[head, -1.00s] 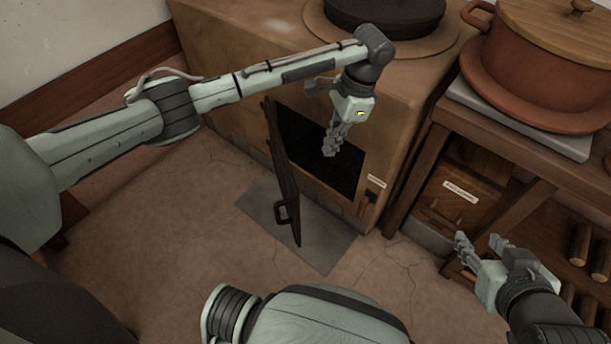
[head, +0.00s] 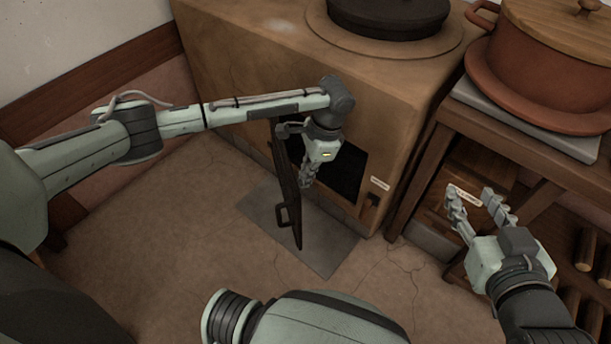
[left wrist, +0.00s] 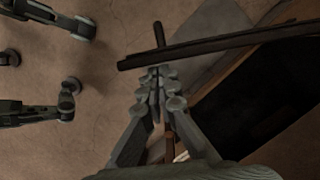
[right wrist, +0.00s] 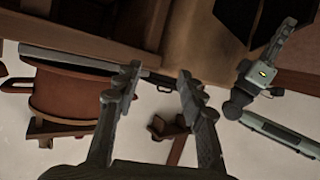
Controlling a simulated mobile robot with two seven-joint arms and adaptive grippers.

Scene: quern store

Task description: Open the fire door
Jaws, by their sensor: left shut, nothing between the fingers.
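The fire door (head: 287,190) is a dark, thin panel with a small loop handle (head: 282,215). It stands swung out at the left side of the dark opening (head: 347,172) in the stove front. My left gripper (head: 307,184) is shut and empty, on the inner side of the door, between it and the opening. In the left wrist view its fingertips (left wrist: 156,74) lie close to the door's edge (left wrist: 220,46), with the handle (left wrist: 160,34) on the far side; I cannot tell if they touch. My right gripper (head: 473,202) is open and empty, away from the door.
The clay stove (head: 230,65) carries a dark round plate (head: 390,12). On the right, a wooden stand (head: 425,150) holds a terracotta pot (head: 535,75), with logs (head: 586,245) below. A grey floor plate (head: 330,240) lies under the door. The floor left of it is clear.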

